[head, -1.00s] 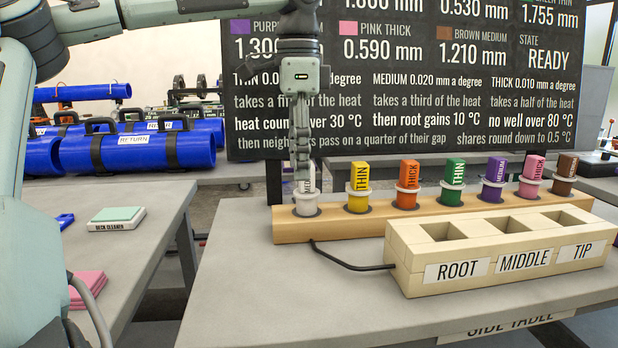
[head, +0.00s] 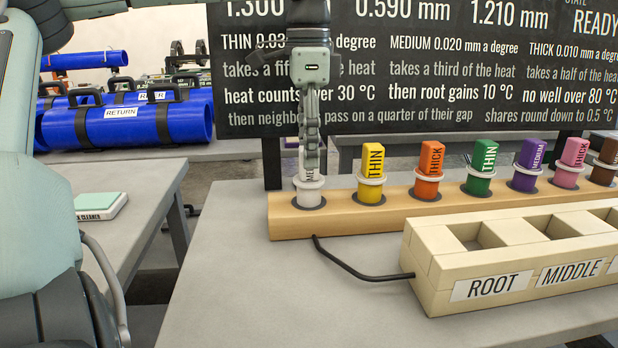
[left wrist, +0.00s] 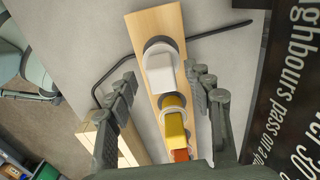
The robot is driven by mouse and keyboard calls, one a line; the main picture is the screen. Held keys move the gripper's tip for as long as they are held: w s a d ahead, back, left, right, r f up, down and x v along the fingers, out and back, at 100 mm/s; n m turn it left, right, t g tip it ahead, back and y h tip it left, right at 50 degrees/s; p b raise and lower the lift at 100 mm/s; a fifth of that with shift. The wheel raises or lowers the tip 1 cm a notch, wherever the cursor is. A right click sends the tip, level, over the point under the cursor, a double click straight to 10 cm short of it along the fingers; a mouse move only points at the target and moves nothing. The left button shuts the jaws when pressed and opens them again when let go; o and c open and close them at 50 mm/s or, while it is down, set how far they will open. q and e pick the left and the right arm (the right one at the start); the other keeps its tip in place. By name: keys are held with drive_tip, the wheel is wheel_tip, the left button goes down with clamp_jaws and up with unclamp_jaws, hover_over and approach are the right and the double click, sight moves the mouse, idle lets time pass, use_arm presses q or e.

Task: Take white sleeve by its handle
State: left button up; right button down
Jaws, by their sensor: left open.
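The white sleeve (head: 309,192) stands upright in the leftmost place of the wooden rack. Its handle is mostly hidden behind my gripper in the head view. In the left wrist view the white handle (left wrist: 161,76) shows between the fingers. My left gripper (head: 309,172) points straight down over the white sleeve, with its fingers at handle height. In the left wrist view the left gripper (left wrist: 165,90) is open, one finger on each side of the handle, with gaps showing. My right gripper is not in view.
The wooden rack (head: 290,222) also holds yellow, orange, green, purple, pink and brown sleeves, the yellow one (head: 371,175) nearest. A block labelled ROOT, MIDDLE (head: 440,285) stands in front, with a black cable (head: 350,268). A dark board (head: 240,110) rises behind.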

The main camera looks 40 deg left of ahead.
sight(309, 176)
use_arm(q)
wheel_tip(309, 176, down, 3)
drive_tip(key=shift+w+f, duration=0.1)
drive_tip(key=shift+f, duration=0.05)
clamp_jaws()
idle(0.4)
